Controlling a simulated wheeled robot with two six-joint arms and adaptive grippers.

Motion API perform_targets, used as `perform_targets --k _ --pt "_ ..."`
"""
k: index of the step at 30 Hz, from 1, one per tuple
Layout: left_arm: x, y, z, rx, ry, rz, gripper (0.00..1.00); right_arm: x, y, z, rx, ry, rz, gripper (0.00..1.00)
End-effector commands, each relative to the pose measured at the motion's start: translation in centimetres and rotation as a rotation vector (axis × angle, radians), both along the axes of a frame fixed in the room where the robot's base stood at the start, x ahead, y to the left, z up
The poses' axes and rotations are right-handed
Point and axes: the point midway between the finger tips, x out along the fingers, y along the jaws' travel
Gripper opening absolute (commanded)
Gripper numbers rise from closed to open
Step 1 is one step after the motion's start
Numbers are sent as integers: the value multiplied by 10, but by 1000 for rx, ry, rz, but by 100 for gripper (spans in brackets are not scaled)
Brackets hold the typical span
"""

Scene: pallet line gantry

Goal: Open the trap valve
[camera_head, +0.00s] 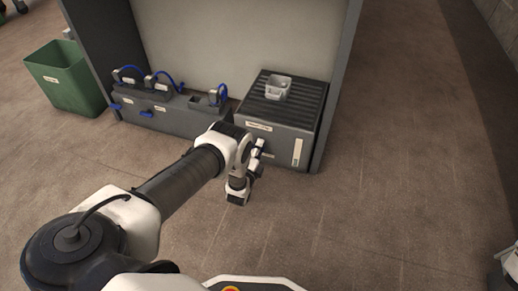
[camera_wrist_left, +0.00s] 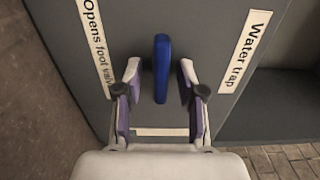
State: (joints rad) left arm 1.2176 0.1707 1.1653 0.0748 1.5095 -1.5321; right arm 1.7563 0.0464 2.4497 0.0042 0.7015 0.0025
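A blue valve handle (camera_wrist_left: 161,68) stands on a grey panel between the fingers of my left gripper (camera_wrist_left: 159,70) in the left wrist view. The fingers are open, with a gap on each side of the handle. A "Water trap" label (camera_wrist_left: 244,50) is on its right and an "Opens foot valve" label (camera_wrist_left: 97,50) on its left. In the head view my left gripper (camera_head: 260,147) is at the front of a grey box (camera_head: 282,138) with a ribbed top. My gripper and wrist hide the handle there. My right gripper is not clearly seen.
A grey box (camera_head: 185,120) with blue handles and blue hoses stands left of the ribbed one. A small grey container (camera_head: 278,88) sits on the ribbed top. A green bin (camera_head: 66,78) stands far left. The floor in front and right is clear.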

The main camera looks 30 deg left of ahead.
Motion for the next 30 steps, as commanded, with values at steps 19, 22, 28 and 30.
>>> perform_targets --k 19,22,28,30 --pt "-93 -23 -1 0 4 -1 39 0 0 0 0 0 0 0" --pt "-108 -27 -1 -1 3 -1 39 0 0 0 0 0 0 0" --pt "-117 -29 0 -1 0 -1 39 0 0 0 0 0 0 0" --pt "-117 -29 0 -1 0 -1 39 0 0 0 0 0 0 0"
